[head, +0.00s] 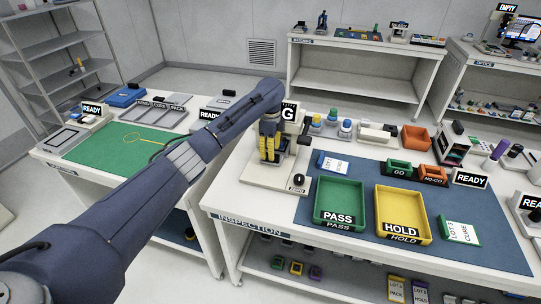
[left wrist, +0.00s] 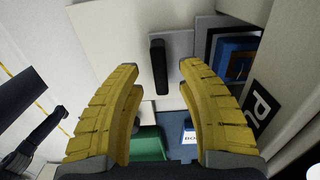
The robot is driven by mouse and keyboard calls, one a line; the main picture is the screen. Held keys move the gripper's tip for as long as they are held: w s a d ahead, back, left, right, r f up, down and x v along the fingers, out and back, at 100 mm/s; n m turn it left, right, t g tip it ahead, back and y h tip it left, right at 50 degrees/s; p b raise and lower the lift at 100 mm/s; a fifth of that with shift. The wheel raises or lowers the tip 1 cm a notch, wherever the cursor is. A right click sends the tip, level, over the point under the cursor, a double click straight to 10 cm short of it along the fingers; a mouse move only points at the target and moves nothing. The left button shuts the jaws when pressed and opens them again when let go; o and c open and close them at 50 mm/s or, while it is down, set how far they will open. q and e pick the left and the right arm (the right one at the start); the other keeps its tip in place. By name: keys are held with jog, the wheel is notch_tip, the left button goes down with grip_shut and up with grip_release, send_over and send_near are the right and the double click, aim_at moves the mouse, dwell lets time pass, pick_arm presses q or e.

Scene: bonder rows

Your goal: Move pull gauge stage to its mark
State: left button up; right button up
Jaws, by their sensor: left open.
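My left gripper (head: 269,158) is open, pointing down over a white machine (head: 262,184) at the left end of the inspection bench. In the left wrist view its yellow fingers (left wrist: 160,78) stand apart, with a black upright handle (left wrist: 158,67) between or beyond their tips. The handle sits on a light grey plate (left wrist: 178,50), likely the pull gauge stage; I cannot tell for certain. I see no contact between fingers and handle. The arm and fingers hide part of the machine and its sign ending in G (head: 289,112) in the head view. No mark can be made out.
A black knob (head: 298,180) stands at the machine's front right. The left bench has a green mat (head: 100,150).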

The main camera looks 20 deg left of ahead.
pick_arm(q)
jog(key=shift+f, duration=1.15)
jog(key=shift+o, duration=0.3)
grip_shut()
